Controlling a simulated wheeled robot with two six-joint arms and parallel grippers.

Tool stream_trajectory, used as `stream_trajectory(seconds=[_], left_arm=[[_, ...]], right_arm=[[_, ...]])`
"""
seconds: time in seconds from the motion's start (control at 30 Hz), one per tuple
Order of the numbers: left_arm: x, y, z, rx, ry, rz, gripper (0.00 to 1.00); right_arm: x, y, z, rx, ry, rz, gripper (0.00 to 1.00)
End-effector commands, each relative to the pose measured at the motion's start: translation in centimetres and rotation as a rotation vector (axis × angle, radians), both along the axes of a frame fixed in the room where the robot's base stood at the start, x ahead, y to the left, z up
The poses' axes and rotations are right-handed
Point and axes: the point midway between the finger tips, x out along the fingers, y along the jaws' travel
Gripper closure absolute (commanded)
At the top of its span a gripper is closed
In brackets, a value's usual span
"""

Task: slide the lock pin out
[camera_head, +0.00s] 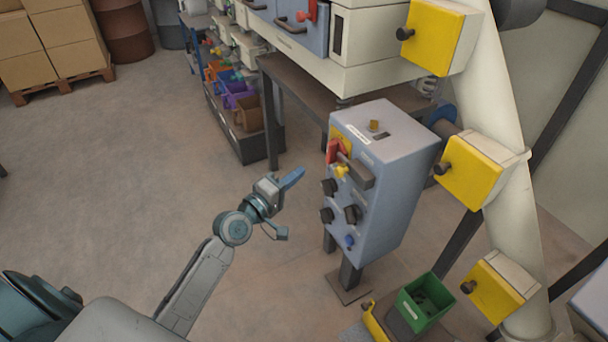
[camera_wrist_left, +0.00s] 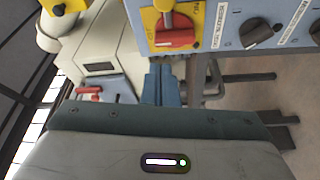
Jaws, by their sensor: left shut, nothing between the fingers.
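The lock pin appears to be the small yellow knob (camera_head: 341,171) at the red switch handle (camera_head: 336,151) on the left face of the grey control box (camera_head: 395,170). In the left wrist view a yellow pin (camera_wrist_left: 164,6) stands at the red rotary switch (camera_wrist_left: 175,39) on a yellow plate. How deep the pin sits is too small to tell. My left gripper (camera_head: 293,177), with blue fingers, is shut and empty. It is in front of the box, left of the pin and apart from it. Its fingers (camera_wrist_left: 160,84) show below the switch in the wrist view. My right gripper is out of view.
The box carries several black knobs (camera_head: 353,214) and a grey bar (camera_head: 356,172) beside the pin. A green bin (camera_head: 425,303) stands low at the right. A pale pipe with yellow boxes (camera_head: 470,172) rises behind. Open floor (camera_head: 150,150) lies to the left.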

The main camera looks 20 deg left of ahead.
Motion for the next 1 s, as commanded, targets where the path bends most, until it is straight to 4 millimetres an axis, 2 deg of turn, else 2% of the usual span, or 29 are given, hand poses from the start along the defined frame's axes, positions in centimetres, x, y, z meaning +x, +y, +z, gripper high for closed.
stream_trajectory(seconds=[0.4,0.5,0.6,1.0], left_arm=[[8.3,-2.9,0.8,-0.003,-0.002,0.000,1.00],[6.6,-4.3,0.3,-0.003,0.001,0.000,1.00],[6.0,-5.1,0.0,-0.002,0.001,0.000,1.00],[5.4,-5.8,-0.3,0.001,0.000,0.000,1.00]], right_arm=[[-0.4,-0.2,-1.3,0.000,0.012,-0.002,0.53],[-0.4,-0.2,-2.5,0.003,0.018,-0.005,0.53],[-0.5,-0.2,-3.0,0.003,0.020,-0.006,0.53],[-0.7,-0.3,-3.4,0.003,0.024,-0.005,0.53]])
